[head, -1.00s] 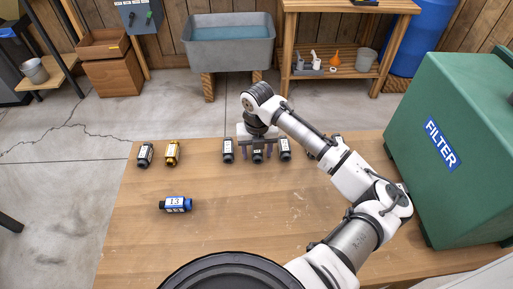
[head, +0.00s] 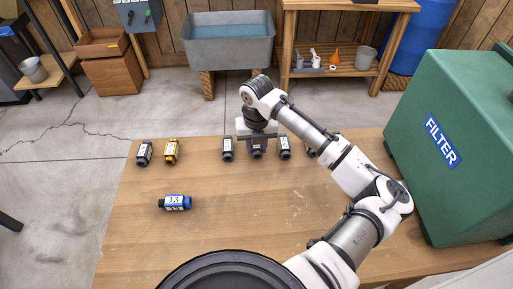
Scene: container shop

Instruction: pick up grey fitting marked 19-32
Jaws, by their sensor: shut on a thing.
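My gripper (head: 257,145) is at the far edge of the wooden table, shut on a dark fitting (head: 258,154) in the middle of a row. My gripper hides most of that fitting, and its label is too small to read. A dark grey fitting with a white label (head: 227,149) stands just to its left. Another like it (head: 285,148) stands just to its right. One more dark fitting (head: 311,152) is partly hidden behind my arm. I cannot read which one is marked 19-32.
A dark fitting (head: 144,153) and a yellow fitting (head: 171,151) stand at the table's far left. A blue fitting (head: 175,202) lies nearer. A green FILTER box (head: 450,150) blocks the right side. The table's middle (head: 250,210) is clear.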

